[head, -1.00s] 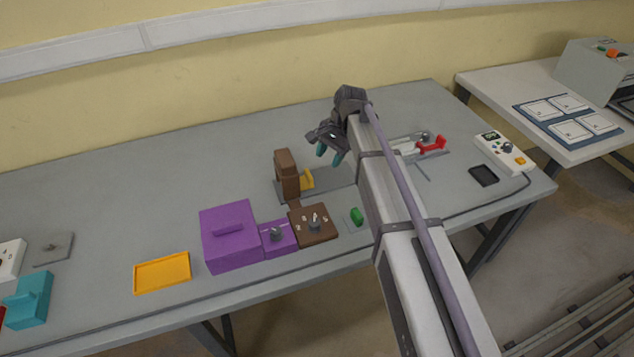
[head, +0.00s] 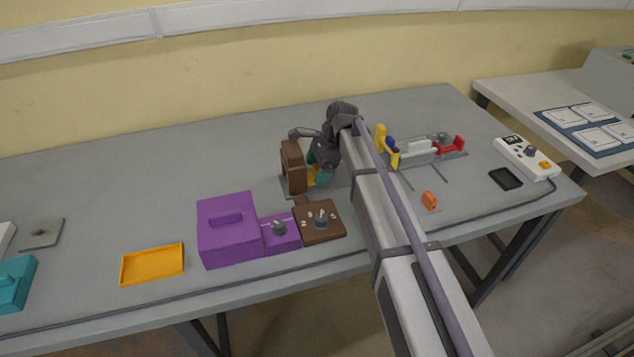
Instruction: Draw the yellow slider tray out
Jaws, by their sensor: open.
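A brown upright block (head: 292,166) stands on a grey base plate near the middle of the table. A small yellow part (head: 313,181) sits at its right side, mostly hidden by my gripper. My gripper (head: 320,174) has teal fingertips and is open, low beside the brown block at the yellow part. I cannot tell whether the fingertips touch it or stand around it. A flat yellow tray (head: 152,265) lies apart on the table at the front left. Another yellow upright piece (head: 384,140) stands right of my arm, by a blue knob.
A purple box (head: 228,230) and a brown dial box (head: 320,222) stand in front of the brown block. A rail fixture with a red end (head: 452,146), an orange piece (head: 429,200) and a white control box (head: 526,158) lie right. The table behind is clear.

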